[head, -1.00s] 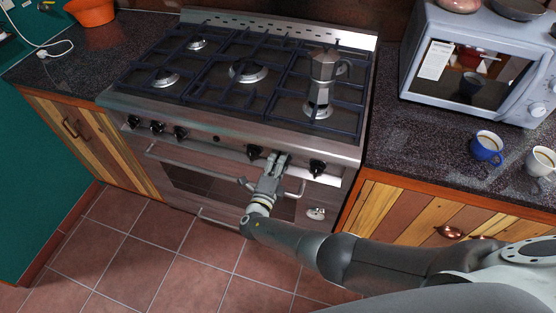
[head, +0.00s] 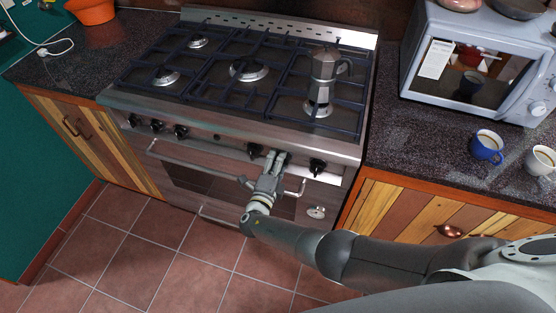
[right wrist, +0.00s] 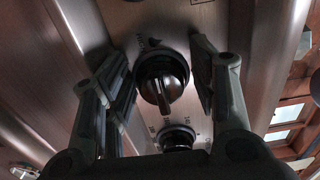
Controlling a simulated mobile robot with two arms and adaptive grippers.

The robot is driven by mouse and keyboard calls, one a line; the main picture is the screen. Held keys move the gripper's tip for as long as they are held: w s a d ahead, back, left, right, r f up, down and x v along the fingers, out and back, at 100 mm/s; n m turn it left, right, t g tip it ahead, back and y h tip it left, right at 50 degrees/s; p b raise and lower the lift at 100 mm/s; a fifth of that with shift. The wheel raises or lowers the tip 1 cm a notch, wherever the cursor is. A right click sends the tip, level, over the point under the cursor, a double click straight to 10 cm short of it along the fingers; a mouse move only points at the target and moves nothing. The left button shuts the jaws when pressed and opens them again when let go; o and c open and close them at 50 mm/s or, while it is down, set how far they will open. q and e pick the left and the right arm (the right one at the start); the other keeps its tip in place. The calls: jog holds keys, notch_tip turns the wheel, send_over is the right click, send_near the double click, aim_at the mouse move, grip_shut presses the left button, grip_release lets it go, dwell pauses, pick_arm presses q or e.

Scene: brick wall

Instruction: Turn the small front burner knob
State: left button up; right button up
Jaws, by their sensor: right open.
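The stove's front panel (head: 220,142) carries several black knobs, among them one left of my right gripper (head: 254,150) and one right of it (head: 317,167). My right gripper (head: 275,157) is open at the panel, partly covering a dark knob (head: 287,157). In the right wrist view a round black knob (right wrist: 161,80) with a raised grip lies between the spread fingers of my right gripper (right wrist: 160,76), with gaps on both sides. A second dark dial (right wrist: 177,138) shows below it. I cannot tell which burner the knob serves. My left gripper is out of view.
A moka pot (head: 324,80) stands on the right front burner. Oven door handles (head: 218,171) run below the knobs, close to my right gripper. A microwave (head: 470,60) and two mugs, blue (head: 487,147) and white (head: 541,161), stand on the right counter.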

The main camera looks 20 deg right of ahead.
jog(key=shift+s+f, duration=0.1)
jog(key=shift+s, duration=0.05)
jog(key=v, duration=0.7)
jog(key=shift+s+a, duration=0.3)
